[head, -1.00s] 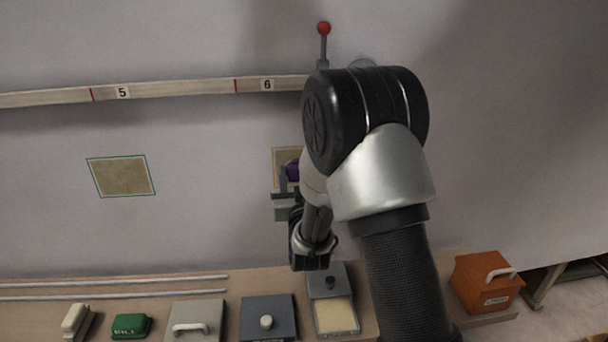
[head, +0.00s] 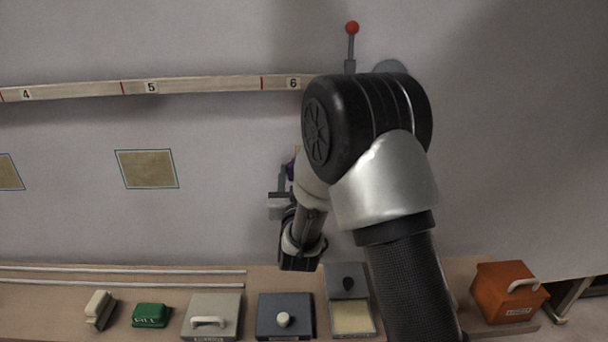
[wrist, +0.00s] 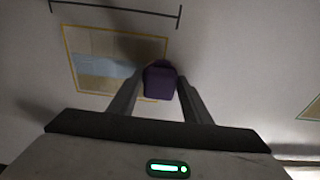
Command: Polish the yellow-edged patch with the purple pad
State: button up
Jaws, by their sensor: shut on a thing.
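The purple pad (wrist: 160,82) is between my gripper's fingers (wrist: 159,88) in the wrist view. It overlaps the lower right corner of the yellow-edged patch (wrist: 98,43); I cannot tell whether it touches the wall. The patch is tan, with a pale blue-grey band (wrist: 105,67) across its middle. In the head view the pad shows as a small purple bit (head: 290,171) beside my gripper (head: 283,180). There my arm hides nearly all of the yellow-edged patch; only a sliver (head: 298,149) shows.
A green-edged patch (head: 147,169) lies left on the wall. A numbered strip (head: 205,86) and a red-knobbed lever (head: 351,45) are above. The bench below holds a green block (head: 151,315), lidded boxes (head: 285,315) and an orange box (head: 508,292). A dark bar (wrist: 115,9) crosses the wrist view's top.

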jog(key=shift+d+r+p, duration=0.1)
jog(key=shift+r+p, duration=0.3)
jog(key=shift+r, duration=0.7)
jog(key=shift+d+f+b, duration=0.1)
jog(key=shift+d+b, duration=0.4)
jog(key=shift+d, duration=6.95)
jog(key=shift+a, duration=7.5)
jog(key=shift+d+f, duration=0.1)
jog(key=shift+f, duration=0.9)
jog(key=d, duration=0.6)
jog(key=shift+d, duration=0.15)
